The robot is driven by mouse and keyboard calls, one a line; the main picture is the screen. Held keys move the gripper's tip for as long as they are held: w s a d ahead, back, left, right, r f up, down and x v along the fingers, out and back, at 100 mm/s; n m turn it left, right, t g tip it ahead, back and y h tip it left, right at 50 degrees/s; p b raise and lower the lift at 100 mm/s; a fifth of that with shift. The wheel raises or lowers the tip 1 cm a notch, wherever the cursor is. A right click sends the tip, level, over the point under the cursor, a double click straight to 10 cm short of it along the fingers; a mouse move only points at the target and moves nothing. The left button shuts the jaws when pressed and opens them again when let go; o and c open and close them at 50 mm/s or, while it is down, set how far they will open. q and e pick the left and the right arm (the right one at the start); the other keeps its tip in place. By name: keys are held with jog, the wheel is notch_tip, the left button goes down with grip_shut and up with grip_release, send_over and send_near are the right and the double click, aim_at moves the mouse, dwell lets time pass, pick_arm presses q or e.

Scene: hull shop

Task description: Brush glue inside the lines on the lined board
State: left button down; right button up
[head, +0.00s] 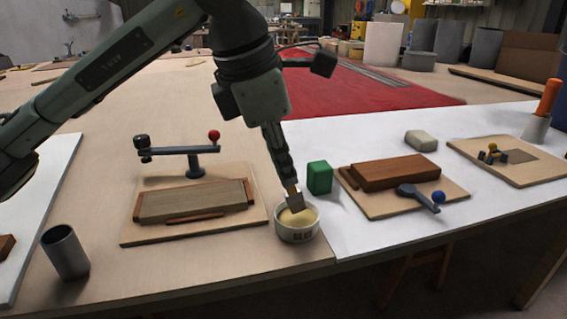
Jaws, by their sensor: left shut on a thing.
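My left gripper (285,172) points down and is shut on a brush (294,200) with a metal ferrule. The brush's lower end is at the mouth of a round pale pot (297,234) holding yellowish glue (303,217); its bristles are hidden or too small to make out. Left of the pot, a pale wooden board (192,202) with reddish strips lies on a base plate (140,238) under a clamp (180,150) with a red knob. I cannot make out drawn lines on it. My right gripper is not in view.
A green block (319,178) stands close behind the pot. A grey cup (65,252) stands front left. An orange-handled tool (547,97) stands in a holder far right.

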pick_arm(q)
jog(key=shift+f+b, duration=0.7)
jog(key=shift+b, duration=0.1)
dwell(2.1)
jog(key=shift+r+p, duration=1.95)
jog(key=shift+r, duration=1.7)
jog(key=shift+s+f, duration=0.1)
